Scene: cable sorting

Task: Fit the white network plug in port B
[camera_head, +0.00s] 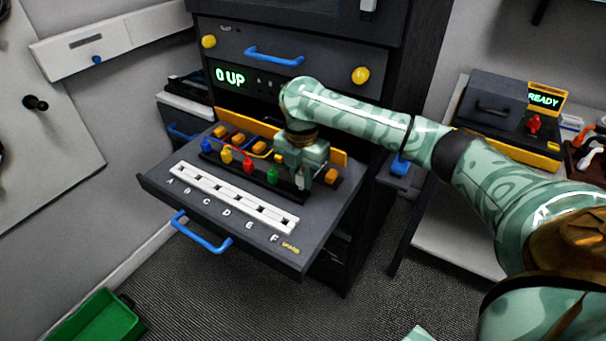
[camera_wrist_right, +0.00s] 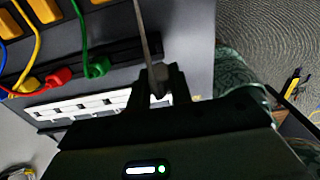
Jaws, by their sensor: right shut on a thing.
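The white network plug (camera_head: 300,183) is between the fingers of my right gripper (camera_head: 303,186), at the right end of the plug row. In the right wrist view the plug (camera_wrist_right: 158,80) looks grey in the shade, with a grey cable rising from it, and my right gripper (camera_wrist_right: 157,86) is shut on it. The white port strip (camera_head: 232,197) lies on the pulled-out shelf, in front and to the left of the gripper. Port B (camera_head: 198,177) is second from the left and looks empty. My left gripper is not in view.
Blue (camera_head: 206,146), yellow (camera_head: 226,156), red (camera_head: 248,166) and green (camera_head: 272,175) plugs stand in a dark rail behind the strip. Their cables run to orange blocks. The shelf (camera_head: 318,235) has a blue handle (camera_head: 200,232). A display (camera_head: 230,77) reads "0 UP".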

